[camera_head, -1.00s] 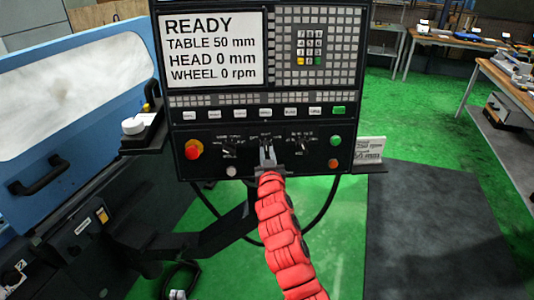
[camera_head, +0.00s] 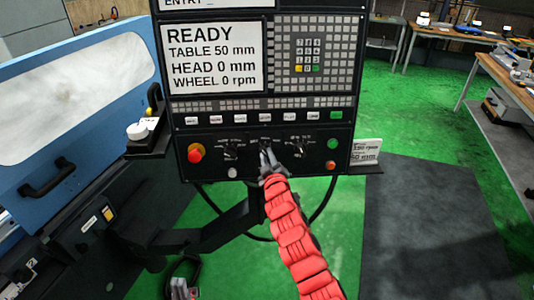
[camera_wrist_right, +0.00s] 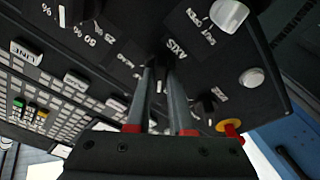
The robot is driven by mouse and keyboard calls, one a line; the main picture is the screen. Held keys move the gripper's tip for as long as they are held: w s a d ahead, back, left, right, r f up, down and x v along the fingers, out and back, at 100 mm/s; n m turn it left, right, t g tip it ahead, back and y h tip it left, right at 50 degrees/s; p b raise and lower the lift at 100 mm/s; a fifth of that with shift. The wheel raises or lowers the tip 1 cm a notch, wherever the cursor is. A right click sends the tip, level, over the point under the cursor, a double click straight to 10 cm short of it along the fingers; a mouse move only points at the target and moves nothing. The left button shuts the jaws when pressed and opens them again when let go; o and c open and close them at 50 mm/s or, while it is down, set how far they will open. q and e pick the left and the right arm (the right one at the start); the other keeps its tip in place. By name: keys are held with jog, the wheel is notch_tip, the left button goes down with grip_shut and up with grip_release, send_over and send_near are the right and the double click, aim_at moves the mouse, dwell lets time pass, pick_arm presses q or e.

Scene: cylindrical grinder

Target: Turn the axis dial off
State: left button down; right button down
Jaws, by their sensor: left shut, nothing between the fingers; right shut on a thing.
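The black control panel (camera_head: 345,140) of the grinder shows a row of small dials along its lower part. The axis dial (camera_head: 265,145) is the middle one, mostly hidden by my right gripper (camera_head: 267,158). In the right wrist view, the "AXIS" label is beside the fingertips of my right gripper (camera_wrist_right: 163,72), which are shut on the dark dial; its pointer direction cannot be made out.
A red stop button (camera_head: 195,153) is left of the dials; green and orange buttons are at right. The screen (camera_head: 212,55) reads READY. A side shelf (camera_head: 148,140) holds a white-topped object. Workbenches (camera_head: 505,75) stand far right.

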dwell(0.5)
jog(key=c, duration=0.8)
grip_release()
jog(key=shift+s+d+f, duration=0.1)
jog(key=shift+s+f, duration=0.05)
jog(key=shift+s, duration=0.1)
jog(key=shift+s+b, duration=0.3)
jog(key=shift+s, duration=0.1)
jog(key=s+d+b, duration=0.1)
jog(key=s+b, duration=0.1)
jog(key=s, duration=0.6)
jog(key=s+d+r+b, duration=0.1)
jog(key=s+d+b, duration=0.1)
jog(key=s, duration=0.5)
jog(key=shift+s+b, duration=0.4)
jog(key=shift+b, duration=0.45)
